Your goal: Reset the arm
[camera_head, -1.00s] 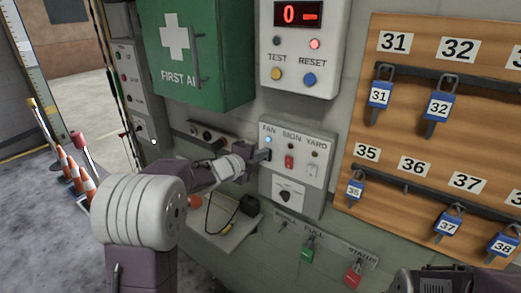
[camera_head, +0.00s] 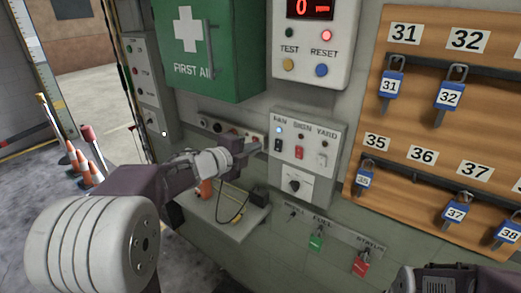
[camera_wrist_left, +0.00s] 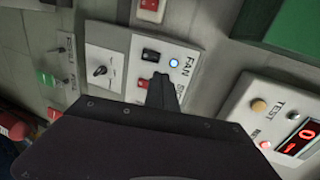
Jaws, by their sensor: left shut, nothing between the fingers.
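My left gripper (camera_head: 254,149) is shut and empty in the head view, just left of the FAN / SIGN / YARD switch panel (camera_head: 325,133). It is apart from the black FAN switch (camera_head: 278,146). The blue light above FAN (camera_head: 279,130) is lit. The red SIGN switch (camera_head: 299,152) and the white YARD switch (camera_head: 321,160) sit beside it. In the left wrist view my left gripper's dark fingers (camera_wrist_left: 160,92) point at the panel (camera_wrist_left: 133,68), covering part of it. Part of my right arm shows at the bottom right of the head view, but its fingers cannot be made out.
A green first aid box (camera_head: 208,50) and a TEST / RESET box (camera_head: 309,45) hang above. A wooden padlock board (camera_head: 435,112) is at right. Cones (camera_head: 84,168) stand far left.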

